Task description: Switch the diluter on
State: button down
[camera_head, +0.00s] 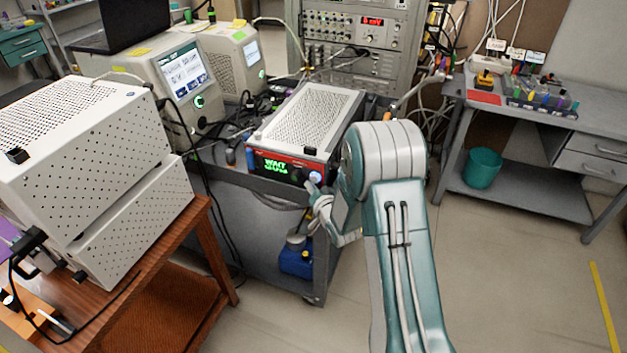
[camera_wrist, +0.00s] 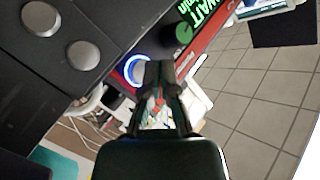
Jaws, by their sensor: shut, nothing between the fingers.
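A perforated metal box with a dark front panel and red trim (camera_head: 312,110) sits on the grey cart. I read no label naming it as the diluter. Its green display (camera_head: 276,166) reads "WAIT" with a line below. A round button with a lit blue ring (camera_head: 315,177) is at the panel's right end; the ring (camera_wrist: 131,70) also shows in the wrist view. My gripper (camera_head: 314,191) is shut and empty, its fingertips (camera_wrist: 159,68) right at the button and partly covering it. I cannot tell whether they touch.
White perforated boxes (camera_head: 75,130) stand on a wooden table at left. Two screen instruments (camera_head: 180,75) and a rack (camera_head: 360,30) stand behind. A blue container (camera_head: 296,258) is on the cart's lower shelf. Floor at right is clear up to the grey bench (camera_head: 525,195).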

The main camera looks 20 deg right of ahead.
jog(key=shift+s, duration=0.1)
jog(key=s+a, duration=0.1)
jog(key=s, duration=0.1)
jog(key=s+a, duration=0.2)
dwell(0.3)
jog(key=shift+w, duration=0.1)
dwell(0.5)
jog(key=s+d+r+n+g+h, duration=0.1)
jog(key=s+r+g, duration=0.2)
jog(key=s+r, duration=0.35)
jog(key=s+d+r+n+g+h, duration=0.1)
jog(key=s+r+n+g+h, duration=0.15)
jog(key=r, duration=0.75)
jog(key=s+r+n+g, duration=0.1)
jog(key=s+r+g, duration=0.1)
jog(key=s, duration=1)
jog(key=s+a+r+n+g, duration=0.1)
jog(key=s+r+g, duration=0.2)
jog(key=s, duration=1)
jog(key=shift+s+r+y, duration=0.3)
jog(key=shift+r+y, duration=0.1)
jog(key=shift+y, duration=0.05)
